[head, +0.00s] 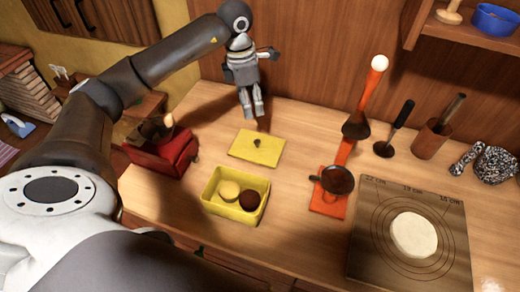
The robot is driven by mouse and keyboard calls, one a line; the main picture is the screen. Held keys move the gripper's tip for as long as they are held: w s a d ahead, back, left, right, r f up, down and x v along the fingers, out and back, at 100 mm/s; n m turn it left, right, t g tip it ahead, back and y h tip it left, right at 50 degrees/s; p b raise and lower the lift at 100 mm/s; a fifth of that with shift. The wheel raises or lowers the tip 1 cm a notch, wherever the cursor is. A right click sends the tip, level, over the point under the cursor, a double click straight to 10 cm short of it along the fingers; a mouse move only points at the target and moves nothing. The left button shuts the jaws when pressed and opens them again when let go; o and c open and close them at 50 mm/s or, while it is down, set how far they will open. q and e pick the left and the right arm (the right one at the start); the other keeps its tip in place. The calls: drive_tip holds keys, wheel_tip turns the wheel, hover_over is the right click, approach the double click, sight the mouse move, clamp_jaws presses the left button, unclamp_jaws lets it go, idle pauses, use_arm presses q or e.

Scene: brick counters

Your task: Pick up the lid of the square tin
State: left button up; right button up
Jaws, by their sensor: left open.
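The yellow square tin (224,207) stands open on the wooden counter, with a pale round piece and a dark brown round piece inside. My left gripper (252,114) points down near the back edge of the lid in the picture, open and empty. My right gripper is not in view.
A red box (170,158) stands left of the tin. To the right are an orange board (328,205) with a dark strainer (337,180), a baking mat (370,245) with dough (413,235), a dark ladle (384,149), a utensil pot (430,140) and a patterned cloth (495,163).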

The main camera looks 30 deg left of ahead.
use_arm(q)
wheel_tip(320, 180, down, 4)
drive_tip(key=b, duration=0.3)
drive_tip(key=p, duration=0.1)
hover_over(257, 141)
drive_tip(key=f, duration=0.5)
drive_tip(key=shift+a+f, duration=0.3)
drive_tip(key=shift+a, duration=0.1)
drive_tip(key=f+p, duration=0.1)
drive_tip(key=f, duration=0.1)
drive_tip(key=f+p, duration=0.1)
drive_tip(key=f, duration=0.1)
drive_tip(key=shift+s+d, duration=0.15)
drive_tip(key=shift+d, duration=0.25)
drive_tip(key=shift+f, duration=0.6)
clamp_jaws()
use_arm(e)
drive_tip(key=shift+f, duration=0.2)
